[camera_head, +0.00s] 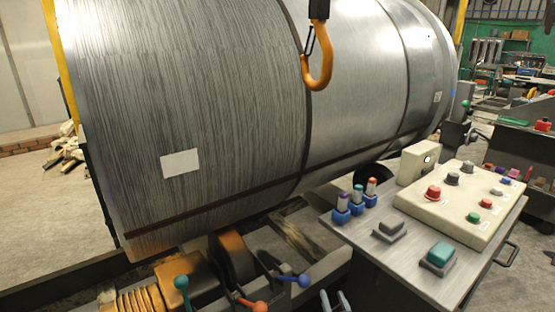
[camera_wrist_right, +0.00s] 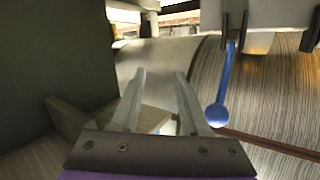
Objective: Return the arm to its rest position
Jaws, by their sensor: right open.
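My right gripper (camera_head: 336,300) shows only as two pale fingertips at the bottom edge of the head view, just below and right of the blue-knobbed lever (camera_head: 303,281). In the right wrist view my right gripper (camera_wrist_right: 161,85) is open, with nothing between its fingers. The blue-knobbed lever (camera_wrist_right: 217,115) stands to the right of the fingers there, apart from them in the picture. Most of my right arm is outside the head view. My left gripper is in neither view.
A large metal coil (camera_head: 230,100) fills the middle, with an orange hook (camera_head: 318,70) before it. Teal (camera_head: 181,283) and red (camera_head: 260,306) lever knobs stand near the bottom. A control desk (camera_head: 385,265) with a button box (camera_head: 455,212) stands at the right.

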